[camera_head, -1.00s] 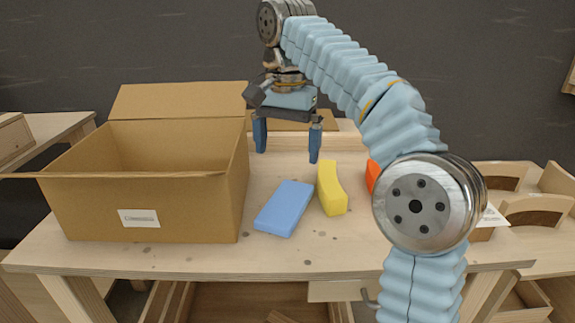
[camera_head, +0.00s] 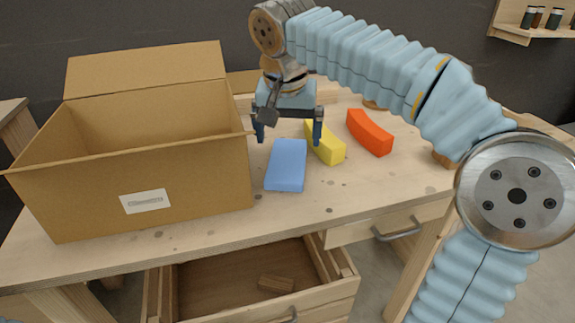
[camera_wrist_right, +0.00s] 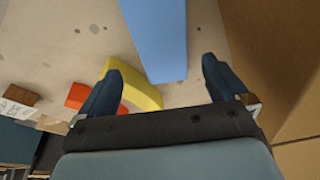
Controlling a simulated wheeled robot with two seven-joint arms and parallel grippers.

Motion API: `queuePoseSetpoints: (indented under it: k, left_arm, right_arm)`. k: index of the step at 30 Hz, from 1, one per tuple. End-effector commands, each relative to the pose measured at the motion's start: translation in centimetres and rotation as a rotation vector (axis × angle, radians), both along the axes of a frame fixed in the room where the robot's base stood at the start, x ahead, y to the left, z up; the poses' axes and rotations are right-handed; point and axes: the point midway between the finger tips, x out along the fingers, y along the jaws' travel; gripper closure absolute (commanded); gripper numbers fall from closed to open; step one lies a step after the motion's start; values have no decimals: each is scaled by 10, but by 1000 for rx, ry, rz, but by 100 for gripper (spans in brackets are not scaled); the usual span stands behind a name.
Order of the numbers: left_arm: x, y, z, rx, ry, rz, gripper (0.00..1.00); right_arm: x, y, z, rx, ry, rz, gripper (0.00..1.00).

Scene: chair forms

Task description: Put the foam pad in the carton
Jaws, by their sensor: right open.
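The foam pad is most likely the flat blue block (camera_head: 287,166), which lies on the table right of the carton. It also shows in the right wrist view (camera_wrist_right: 158,35), between and beyond my fingers. The carton (camera_head: 200,192) is a brown open box with its back flap raised, at the table's left. My right gripper (camera_head: 289,136) is open and empty, pointing down above the far end of the blue block. In the right wrist view my right gripper (camera_wrist_right: 158,85) has its fingers spread wide. My left gripper is not in view.
A yellow curved block (camera_head: 326,145) lies close to the right of the blue one, near a finger of mine. An orange curved block (camera_head: 370,132) lies farther right. An open drawer (camera_head: 250,275) juts out below the table. The table's front right is clear.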

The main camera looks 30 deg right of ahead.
Motion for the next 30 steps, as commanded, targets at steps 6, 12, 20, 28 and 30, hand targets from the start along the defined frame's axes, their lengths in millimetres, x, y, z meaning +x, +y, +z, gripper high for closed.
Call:
queuePoseSetpoints:
  k: [6, 12, 20, 28, 30]
  left_arm:
    - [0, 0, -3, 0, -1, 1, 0]
    - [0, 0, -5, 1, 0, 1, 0]
    - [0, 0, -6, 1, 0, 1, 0]
    - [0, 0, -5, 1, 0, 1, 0]
    - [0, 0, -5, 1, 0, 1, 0]
  right_arm:
    - [4, -3, -20, 0, 1, 0, 0]
    - [13, -5, -50, 0, 3, -2, 0]
    - [17, -8, -66, 1, -1, -1, 0]
    - [17, -8, -65, 1, -1, -1, 23]
    - [17, -8, -65, 1, -1, -1, 34]
